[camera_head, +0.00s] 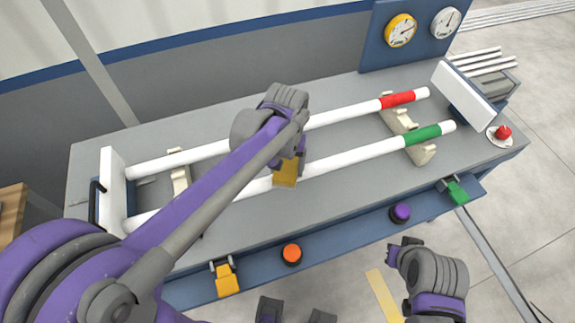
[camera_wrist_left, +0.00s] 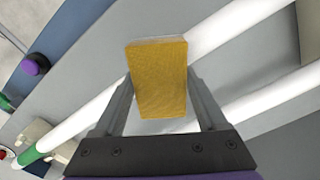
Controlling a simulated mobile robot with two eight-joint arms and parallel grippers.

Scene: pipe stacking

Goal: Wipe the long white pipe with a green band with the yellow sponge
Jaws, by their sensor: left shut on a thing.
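The long white pipe with a green band (camera_head: 345,160) lies across cream supports on the grey workbench, its green band near the right end. It also shows in the left wrist view (camera_wrist_left: 86,122), running diagonally. My left gripper (camera_head: 287,168) is over the middle of this pipe. It is shut on the yellow sponge (camera_head: 286,177), which also shows between the fingers in the left wrist view (camera_wrist_left: 160,82). The sponge overlaps the pipe in both views; whether it touches the pipe I cannot tell. My right gripper (camera_head: 398,250) is beyond the bench's front edge, its jaw state unclear.
A parallel white pipe with a red band (camera_head: 350,112) lies behind. Cream supports (camera_head: 408,130) hold the pipes, and white end plates (camera_head: 463,95) stand at both ends. An orange button (camera_head: 291,254), a purple button (camera_head: 400,212) and clamps line the front edge.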

